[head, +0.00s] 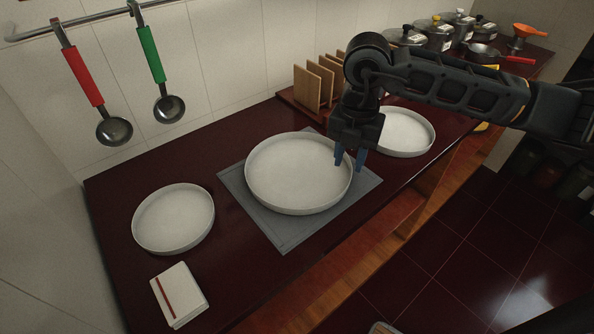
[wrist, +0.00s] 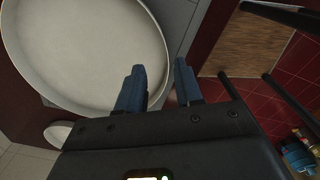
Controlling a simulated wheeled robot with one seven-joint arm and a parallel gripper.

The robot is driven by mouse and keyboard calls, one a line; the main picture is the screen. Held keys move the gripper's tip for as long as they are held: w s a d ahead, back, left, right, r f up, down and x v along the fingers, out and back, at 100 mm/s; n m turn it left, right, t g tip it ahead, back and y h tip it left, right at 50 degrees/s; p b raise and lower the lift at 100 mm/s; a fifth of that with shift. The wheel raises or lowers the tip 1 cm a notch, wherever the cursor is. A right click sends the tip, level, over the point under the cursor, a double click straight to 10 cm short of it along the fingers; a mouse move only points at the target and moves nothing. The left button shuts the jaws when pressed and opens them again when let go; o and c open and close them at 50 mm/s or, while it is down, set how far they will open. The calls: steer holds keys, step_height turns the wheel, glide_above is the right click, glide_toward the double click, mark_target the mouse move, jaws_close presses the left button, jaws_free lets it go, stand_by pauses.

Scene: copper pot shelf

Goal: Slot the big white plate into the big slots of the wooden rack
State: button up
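The big white plate (head: 298,172) is round with a raised rim. It lies flat on a grey mat (head: 284,236) in the middle of the counter and also fills the upper left of the wrist view (wrist: 85,45). My gripper (head: 349,159) is at the plate's right rim, blue fingers pointing down. In the wrist view my gripper (wrist: 160,85) has its fingers apart, one over the plate and one outside the rim. I cannot tell how far they reach below the rim. The wooden rack (head: 316,84) stands behind with upright slats, partly hidden by my arm.
Smaller white plates lie at left (head: 174,217) and at right (head: 405,131), beside my arm. A white box with a red stripe (head: 179,294) is at the front left. Ladles (head: 168,105) hang on the wall. Pots (head: 440,35) stand at the far right. Counter between plates is clear.

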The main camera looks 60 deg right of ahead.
mark_target(349, 180)
steer(key=f, duration=0.2)
steer(key=f+p, duration=0.1)
steer(key=f, duration=0.1)
steer(key=shift+s+f, duration=0.1)
steer(key=shift+s, duration=0.3)
steer(key=shift+f, duration=0.65)
steer(key=shift+c, duration=0.3)
jaws_close()
